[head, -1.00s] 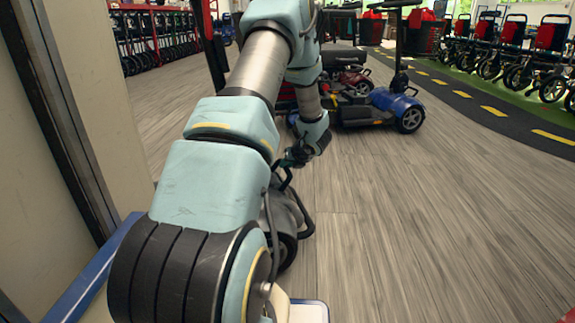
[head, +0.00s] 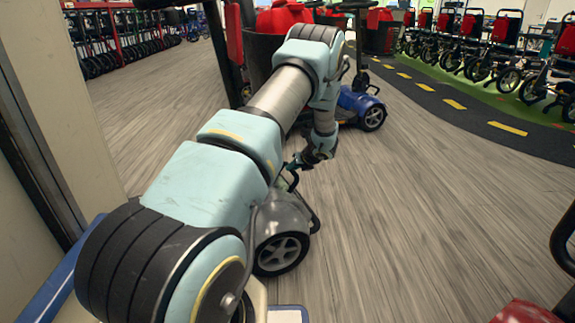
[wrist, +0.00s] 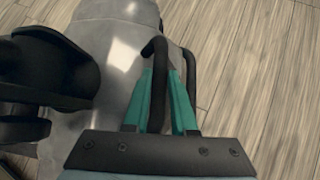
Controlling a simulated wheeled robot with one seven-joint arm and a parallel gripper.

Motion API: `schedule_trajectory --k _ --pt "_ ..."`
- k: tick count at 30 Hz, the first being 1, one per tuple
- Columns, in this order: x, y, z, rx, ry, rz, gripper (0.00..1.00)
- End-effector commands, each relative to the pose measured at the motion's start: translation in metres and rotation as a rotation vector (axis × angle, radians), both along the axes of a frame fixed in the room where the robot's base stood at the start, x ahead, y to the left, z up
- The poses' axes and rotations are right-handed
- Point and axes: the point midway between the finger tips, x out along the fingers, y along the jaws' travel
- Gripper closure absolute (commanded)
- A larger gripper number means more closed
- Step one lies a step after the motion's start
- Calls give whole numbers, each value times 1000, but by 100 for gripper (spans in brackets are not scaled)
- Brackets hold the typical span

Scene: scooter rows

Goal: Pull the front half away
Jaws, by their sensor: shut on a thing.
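The front half is a grey scooter section with a black-tyred wheel (head: 281,254), partly hidden behind my arm in the head view. Its shiny grey body (wrist: 112,55) fills the upper middle of the wrist view. A bent black bar (wrist: 157,75) rises from it, with a second black bar beside it. My gripper (head: 298,164) is above the grey body. In the wrist view its teal fingers (wrist: 163,98) are shut on the bent black bar, one on each side. No rear half can be made out joined to it.
A blue scooter (head: 362,108) stands beyond my gripper. A red part (head: 527,312) and black loop (head: 566,240) enter at lower right. A wall and dark door frame are close on the left. Wheelchairs (head: 478,45) line the back right. Open wood floor lies right.

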Motion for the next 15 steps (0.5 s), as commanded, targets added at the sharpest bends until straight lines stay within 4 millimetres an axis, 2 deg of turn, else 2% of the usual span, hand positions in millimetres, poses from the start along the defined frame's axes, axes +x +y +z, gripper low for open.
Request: schedule_trajectory --k 14,15 --pt "0 -2 -1 3 2 4 100" --pt "0 -2 -1 3 2 4 72"
